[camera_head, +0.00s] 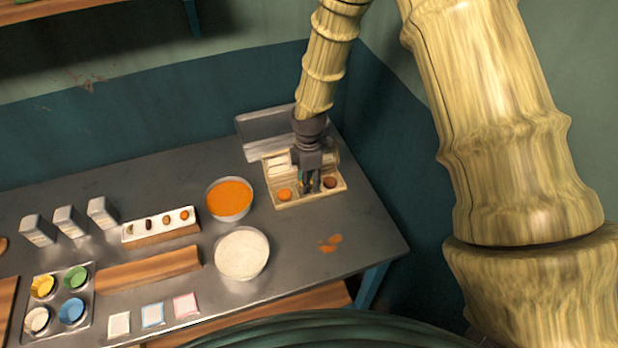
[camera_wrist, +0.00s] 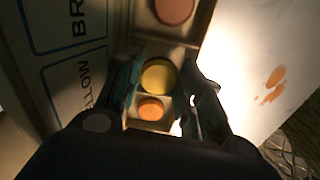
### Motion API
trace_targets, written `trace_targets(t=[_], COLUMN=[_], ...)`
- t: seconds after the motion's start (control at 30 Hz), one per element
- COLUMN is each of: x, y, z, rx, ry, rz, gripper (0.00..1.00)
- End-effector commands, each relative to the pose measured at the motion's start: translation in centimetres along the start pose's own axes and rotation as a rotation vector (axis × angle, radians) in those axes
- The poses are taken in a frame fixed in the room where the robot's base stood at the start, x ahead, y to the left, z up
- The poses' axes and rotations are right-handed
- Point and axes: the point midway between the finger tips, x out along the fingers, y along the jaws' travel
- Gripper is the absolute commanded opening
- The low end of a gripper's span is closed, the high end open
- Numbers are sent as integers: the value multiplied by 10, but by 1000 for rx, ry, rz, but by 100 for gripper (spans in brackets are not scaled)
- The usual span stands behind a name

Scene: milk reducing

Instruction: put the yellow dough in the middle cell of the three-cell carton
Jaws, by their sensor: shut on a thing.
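The three-cell carton (camera_head: 282,203) is pale and open, near the back right of the table. An orange dough ball (camera_head: 285,194) sits in its left cell and a brown one (camera_head: 330,182) in its right cell. My gripper (camera_head: 311,184) points down at the middle cell. In the wrist view, my gripper (camera_wrist: 163,82) is shut on the yellow dough (camera_wrist: 159,76), between the orange ball (camera_wrist: 151,109) and the brownish ball (camera_wrist: 174,9). Whether the yellow dough touches the cell floor I cannot tell. The fingers hide it in the head view.
A grey panel (camera_head: 262,124) stands behind the carton; lettered labels (camera_wrist: 85,75) show beside it in the wrist view. Left of the carton are an orange-filled bowl (camera_head: 229,198) and a white-filled bowl (camera_head: 241,254). Orange stains (camera_head: 330,243) mark the otherwise clear front right table.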

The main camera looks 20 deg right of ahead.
Motion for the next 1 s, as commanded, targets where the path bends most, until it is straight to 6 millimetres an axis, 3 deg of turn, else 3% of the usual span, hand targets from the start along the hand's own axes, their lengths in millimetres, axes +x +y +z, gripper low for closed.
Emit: trace_targets(t=[0.43,0.47,0.6,1.0], x=[0,0,0,-4], y=[0,0,0,1], z=[1,1,1,0], rx=[0,0,0,0], ry=[0,0,0,1], rz=[0,0,0,3], gripper=[18,39,63,63])
